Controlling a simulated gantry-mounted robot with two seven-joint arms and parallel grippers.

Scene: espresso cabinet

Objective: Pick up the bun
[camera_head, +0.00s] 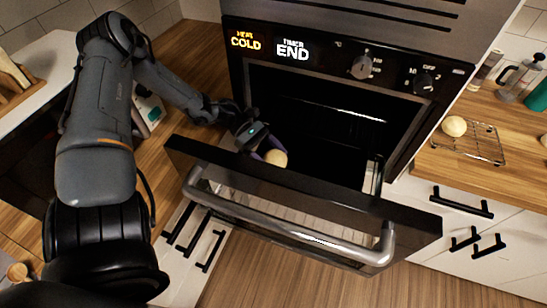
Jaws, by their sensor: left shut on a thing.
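A pale round bun (275,158) is just inside the open oven, above the inner side of the lowered door. My left gripper (262,151) is at the bun from its upper left and is shut on it. The fingers are small and partly hidden, and I cannot tell whether the bun still touches anything below. A second pale bun (454,126) sits on a wire rack (470,143) on the right counter. My right gripper is not in view.
The oven door (300,193) hangs open with a thick metal handle (290,230) along its front edge. The dark oven cavity (320,115) is behind the bun. The wooden counter (500,185) at right holds the rack. A kettle-like jug (518,75) stands behind it.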

